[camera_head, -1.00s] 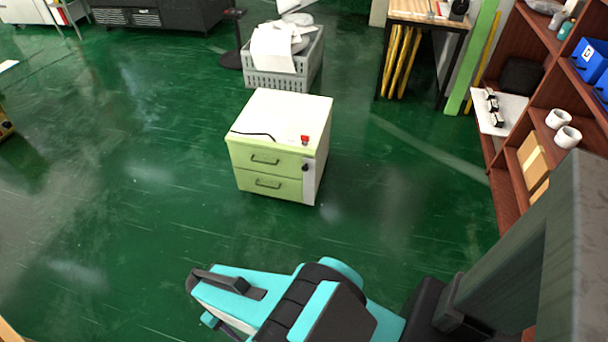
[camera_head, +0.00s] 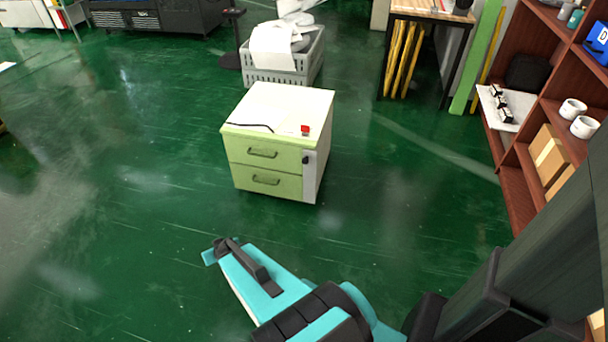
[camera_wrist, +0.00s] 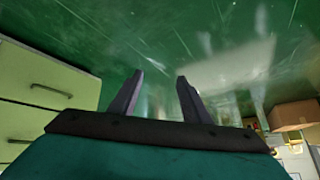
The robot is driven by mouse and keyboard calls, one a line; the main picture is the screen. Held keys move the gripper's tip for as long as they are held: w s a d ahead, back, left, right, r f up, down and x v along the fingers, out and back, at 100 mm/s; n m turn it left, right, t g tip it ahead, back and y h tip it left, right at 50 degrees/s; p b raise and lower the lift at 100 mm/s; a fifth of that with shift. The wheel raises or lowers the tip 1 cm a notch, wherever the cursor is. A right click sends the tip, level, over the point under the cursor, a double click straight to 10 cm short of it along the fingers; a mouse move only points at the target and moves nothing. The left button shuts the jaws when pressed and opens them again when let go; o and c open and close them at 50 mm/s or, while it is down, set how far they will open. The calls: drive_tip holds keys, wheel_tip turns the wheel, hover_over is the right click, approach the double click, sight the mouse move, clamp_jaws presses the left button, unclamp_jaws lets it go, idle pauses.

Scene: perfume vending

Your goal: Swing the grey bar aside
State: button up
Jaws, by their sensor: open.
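The grey bar (camera_head: 309,176) stands upright along the right front edge of a small cabinet (camera_head: 277,105) with a white top and two pale green drawers. A dark lock knob (camera_head: 306,160) is near the bar's upper end. My gripper (camera_head: 222,248) is in front of the cabinet, low in the head view, apart from the bar. In the wrist view my gripper (camera_wrist: 159,88) has its two dark fingers spread, with only green floor between them. Green drawer fronts (camera_wrist: 45,85) show at the left there; I cannot make out the bar in that view.
A red button (camera_head: 305,130) and a dark cable (camera_head: 250,127) are on the cabinet top. A grey crate (camera_head: 285,75) stands behind it. A brown shelf (camera_head: 520,195) with white cups (camera_head: 572,108) is at the right.

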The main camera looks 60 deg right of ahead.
drive_tip(key=w+d+r+m+t+h+b, duration=0.15)
drive_tip(key=d+h+b, duration=0.25)
drive_tip(key=d, duration=0.9)
drive_tip(key=m+g+h+b, duration=0.3)
drive_tip(key=m+h+b, duration=0.5)
drive_tip(key=h, duration=0.3)
approach(305, 163)
drive_tip(key=v, duration=0.6)
drive_tip(key=shift+w+r, duration=0.1)
drive_tip(key=shift+w, duration=0.05)
drive_tip(key=b+x, duration=0.2)
drive_tip(key=x, duration=0.9)
drive_tip(key=shift+d+b, duration=0.3)
drive_tip(key=shift+d, duration=0.05)
drive_tip(key=shift+x, duration=1.1)
clamp_jaws()
